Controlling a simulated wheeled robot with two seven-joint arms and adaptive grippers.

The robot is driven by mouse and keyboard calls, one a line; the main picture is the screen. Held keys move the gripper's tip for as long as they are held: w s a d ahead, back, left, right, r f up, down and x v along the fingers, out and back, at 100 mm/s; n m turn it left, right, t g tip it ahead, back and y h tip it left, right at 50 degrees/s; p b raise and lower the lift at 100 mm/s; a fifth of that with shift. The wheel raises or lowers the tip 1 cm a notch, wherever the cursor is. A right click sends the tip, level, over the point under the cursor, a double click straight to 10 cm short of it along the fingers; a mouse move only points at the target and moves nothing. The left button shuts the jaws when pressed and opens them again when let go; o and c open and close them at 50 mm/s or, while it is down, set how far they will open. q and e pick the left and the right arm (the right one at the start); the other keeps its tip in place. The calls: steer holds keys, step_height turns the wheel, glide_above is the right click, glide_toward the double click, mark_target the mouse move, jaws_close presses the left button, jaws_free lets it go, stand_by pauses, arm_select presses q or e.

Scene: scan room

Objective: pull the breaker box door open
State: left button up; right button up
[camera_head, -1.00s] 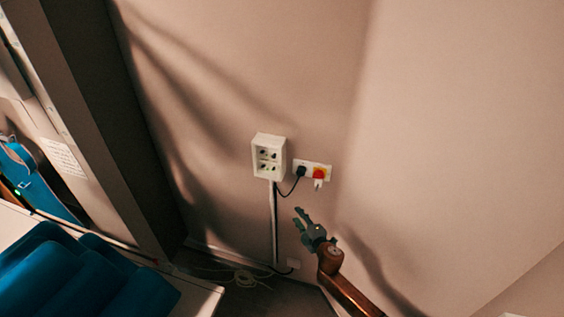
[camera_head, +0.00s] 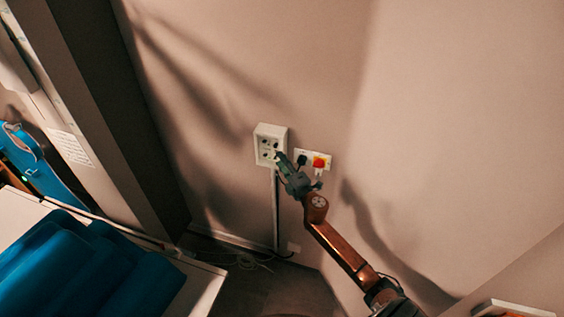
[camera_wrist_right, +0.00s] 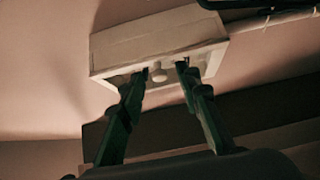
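The breaker box, a small white box (camera_head: 264,131) with dark spots on its front, is fixed to the wall in the middle of the head view. My right gripper (camera_head: 279,157) is at its lower right corner and covers part of it. In the right wrist view the pale box (camera_wrist_right: 160,40) is above the two dark green fingers of my right gripper (camera_wrist_right: 160,76). The fingers are apart, with a small round pale knob (camera_wrist_right: 158,73) between their tips. I cannot tell if the fingertips touch the box. My left gripper is not in view.
A white socket plate (camera_head: 326,156) with a red and yellow switch (camera_head: 319,163) and a dark plug (camera_head: 302,159) is right of the box. A conduit (camera_head: 275,215) runs down to loose cables. Blue cushions (camera_head: 75,270) lie on a white surface at lower left.

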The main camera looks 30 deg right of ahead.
steer(key=shift+w, duration=0.1)
steer(key=shift+c, duration=0.6)
jaws_close()
